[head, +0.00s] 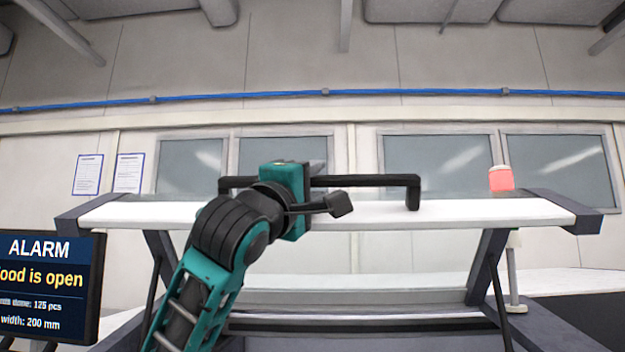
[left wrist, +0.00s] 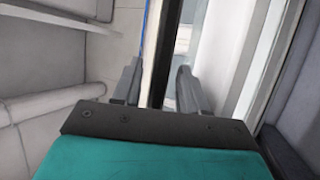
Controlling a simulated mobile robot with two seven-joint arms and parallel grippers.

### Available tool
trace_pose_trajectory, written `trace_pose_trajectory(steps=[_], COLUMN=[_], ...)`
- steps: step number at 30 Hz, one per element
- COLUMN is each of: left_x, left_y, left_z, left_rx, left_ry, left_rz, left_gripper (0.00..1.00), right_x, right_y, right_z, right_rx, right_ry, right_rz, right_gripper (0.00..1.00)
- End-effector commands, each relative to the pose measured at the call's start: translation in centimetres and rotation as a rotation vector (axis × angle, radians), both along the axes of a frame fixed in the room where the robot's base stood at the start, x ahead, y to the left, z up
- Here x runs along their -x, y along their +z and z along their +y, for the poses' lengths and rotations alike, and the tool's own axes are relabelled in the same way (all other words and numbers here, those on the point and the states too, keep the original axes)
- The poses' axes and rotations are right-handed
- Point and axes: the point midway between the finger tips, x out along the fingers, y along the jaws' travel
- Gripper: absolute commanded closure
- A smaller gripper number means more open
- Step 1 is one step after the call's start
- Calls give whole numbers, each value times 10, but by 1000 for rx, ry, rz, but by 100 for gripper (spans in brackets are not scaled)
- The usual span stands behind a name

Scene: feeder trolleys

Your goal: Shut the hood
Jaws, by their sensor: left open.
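The hood (head: 470,210) stands open, a white panel with dark corner brackets held up on dark struts. A black bar handle (head: 390,181) runs along its front. My left gripper (head: 290,190) is at the handle's left half, and its hand hides part of the bar. In the left wrist view the two grey fingers (left wrist: 158,78) are apart, with the black handle (left wrist: 160,45) running between them. Whether either finger touches the bar I cannot tell. My right gripper is not in view.
A screen (head: 48,288) at the lower left reads ALARM and that the hood is open. A red lamp (head: 501,179) shows at the hood's right, behind its edge. The wall with windows (head: 435,160) lies behind. Dark struts (head: 487,268) flank the opening below the hood.

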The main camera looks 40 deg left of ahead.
Motion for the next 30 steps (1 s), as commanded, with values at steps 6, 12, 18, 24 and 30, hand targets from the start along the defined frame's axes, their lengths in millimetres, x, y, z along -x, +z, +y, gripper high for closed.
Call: trace_pose_trajectory(steps=[6,12,18,24,30], left_x=[0,0,0,0,0], left_y=[0,0,0,-1,-1], left_z=[0,0,0,0,0], left_rx=[0,0,0,0,0], left_ry=[0,0,-1,-1,-1], left_rz=[0,0,1,1,1], left_gripper=[62,81,100,100,100], right_x=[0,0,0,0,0], right_y=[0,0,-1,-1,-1], right_z=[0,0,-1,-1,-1], right_rx=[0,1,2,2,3], right_ry=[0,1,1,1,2], right_rz=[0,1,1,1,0], right_gripper=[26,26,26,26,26])
